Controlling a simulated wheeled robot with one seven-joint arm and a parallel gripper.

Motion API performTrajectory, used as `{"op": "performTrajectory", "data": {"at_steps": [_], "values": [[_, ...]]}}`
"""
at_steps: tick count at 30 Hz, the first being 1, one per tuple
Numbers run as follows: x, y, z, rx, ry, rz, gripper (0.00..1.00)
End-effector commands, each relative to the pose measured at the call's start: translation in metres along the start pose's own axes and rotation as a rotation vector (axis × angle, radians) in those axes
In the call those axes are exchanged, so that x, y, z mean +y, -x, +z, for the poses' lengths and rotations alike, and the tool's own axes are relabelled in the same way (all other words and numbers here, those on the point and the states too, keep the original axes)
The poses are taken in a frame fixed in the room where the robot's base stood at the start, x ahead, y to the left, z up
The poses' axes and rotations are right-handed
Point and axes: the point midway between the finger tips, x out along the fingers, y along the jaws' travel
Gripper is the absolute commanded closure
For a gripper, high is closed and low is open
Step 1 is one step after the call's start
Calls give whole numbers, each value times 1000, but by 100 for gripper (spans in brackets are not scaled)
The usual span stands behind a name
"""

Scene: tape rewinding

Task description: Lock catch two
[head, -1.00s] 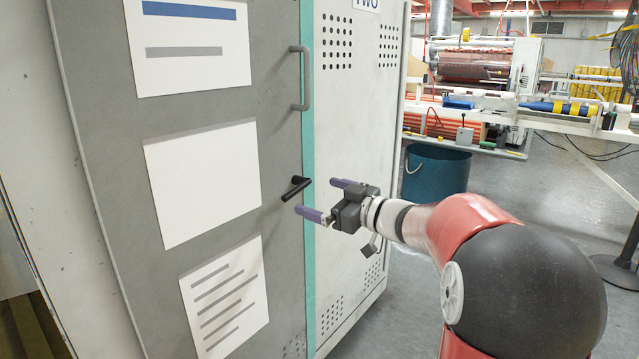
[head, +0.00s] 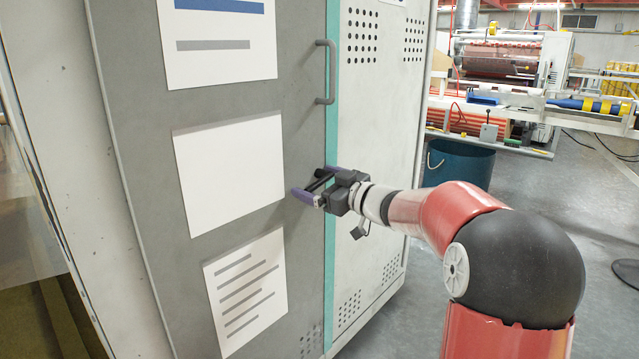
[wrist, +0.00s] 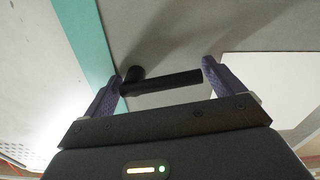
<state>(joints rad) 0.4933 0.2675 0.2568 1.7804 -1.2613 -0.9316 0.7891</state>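The catch is a black lever handle (head: 319,183) on the grey cabinet door (head: 150,130), close to the door's right edge. My gripper (head: 315,182) is at the lever, with one purple finger on each side of it. In the wrist view my gripper (wrist: 162,74) is open, and the lever (wrist: 165,83) lies lengthwise across the gap between the fingers. The lever's pivot end is near the left finger and its free end near the right finger. I cannot tell whether either finger touches it. In the head view the fingers partly hide the lever.
A grey pull handle (head: 326,72) sticks out from the door above the catch. A teal strip (head: 332,120) runs along the door's edge beside the pale perforated cabinet panel (head: 375,130). Paper sheets (head: 228,172) are on the door. A blue bin (head: 458,163) and machinery stand behind at right.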

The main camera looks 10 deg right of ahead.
Motion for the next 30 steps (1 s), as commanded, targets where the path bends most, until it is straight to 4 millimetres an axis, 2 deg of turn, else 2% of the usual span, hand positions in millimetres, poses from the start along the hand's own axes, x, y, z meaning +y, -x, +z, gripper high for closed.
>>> {"op": "performTrajectory", "data": {"at_steps": [1,7,19,30], "values": [[0,0,0,0,0,-1,22],[0,0,0,0,0,-1,48],[-1,0,4,1,84,-2,48],[-1,0,15,1,385,-3,48]]}}
